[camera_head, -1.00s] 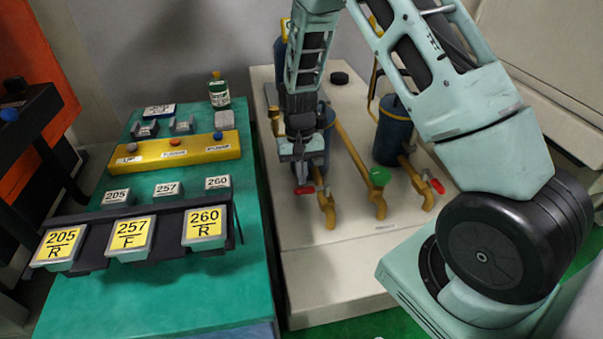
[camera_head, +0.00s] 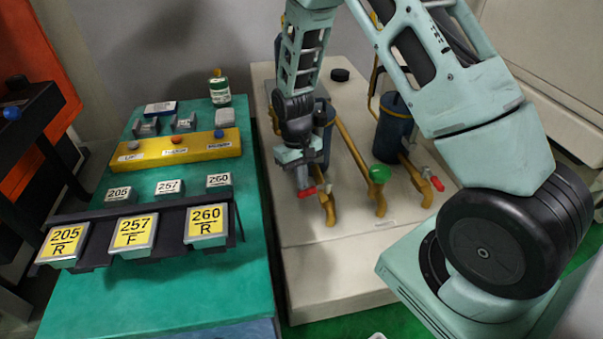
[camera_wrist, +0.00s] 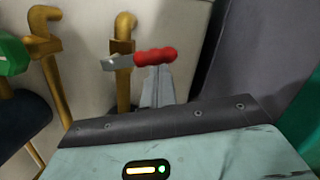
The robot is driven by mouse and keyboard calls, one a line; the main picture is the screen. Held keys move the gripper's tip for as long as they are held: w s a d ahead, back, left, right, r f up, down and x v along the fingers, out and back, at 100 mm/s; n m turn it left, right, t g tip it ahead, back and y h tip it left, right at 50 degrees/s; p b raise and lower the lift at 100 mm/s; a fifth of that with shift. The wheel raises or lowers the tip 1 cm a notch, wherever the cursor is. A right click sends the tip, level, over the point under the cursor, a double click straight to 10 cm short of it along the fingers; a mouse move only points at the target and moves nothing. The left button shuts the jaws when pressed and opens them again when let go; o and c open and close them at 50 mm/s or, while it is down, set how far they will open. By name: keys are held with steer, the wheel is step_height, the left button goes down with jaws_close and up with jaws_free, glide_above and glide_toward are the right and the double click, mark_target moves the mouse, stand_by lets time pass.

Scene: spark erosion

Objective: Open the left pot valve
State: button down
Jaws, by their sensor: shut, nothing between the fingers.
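The left pot valve has a red handle (camera_head: 307,192) on a brass tap (camera_head: 328,206), below the blue left pot (camera_head: 327,118), which my arm partly hides. In the wrist view the red handle (camera_wrist: 156,56) points right from a grey metal lever (camera_wrist: 118,62), crosswise to the brass pipe (camera_wrist: 123,75). My gripper (camera_head: 303,184) is shut and empty, pointing down at the handle. In the wrist view its fingers (camera_wrist: 160,76) end right beside the handle's lower edge; I cannot tell whether they touch it.
A green-handled brass tap (camera_head: 379,176) stands just right, then the right blue pot (camera_head: 394,128) with its own red handle (camera_head: 437,183). A teal bench (camera_head: 150,300) with number blocks is at left. The beige top (camera_head: 330,265) in front of the taps is clear.

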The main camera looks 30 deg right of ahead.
steer(key=n, duration=0.1)
steer(key=s+n, duration=0.2)
steer(key=shift+s+a+n+h+p, duration=0.2)
steer(key=shift+a+n+h+p, duration=0.1)
steer(key=shift+n+h+p, duration=0.1)
steer(key=s+d+n+t+h, duration=0.1)
steer(key=s+d+n, duration=0.1)
steer(key=s+n, duration=0.3)
steer(key=n, duration=0.4)
steer(key=shift+s, duration=0.3)
steer(key=shift+s+d, duration=0.1)
steer(key=shift+d, duration=0.1)
step_height(320, 180, up, 10)
steer(key=a+p, duration=0.1)
steer(key=p, duration=0.8)
steer(key=shift+w+a+p, duration=0.3)
steer(key=shift+w+a, duration=0.05)
steer(key=shift+w, duration=0.1)
steer(key=shift+f, duration=0.1)
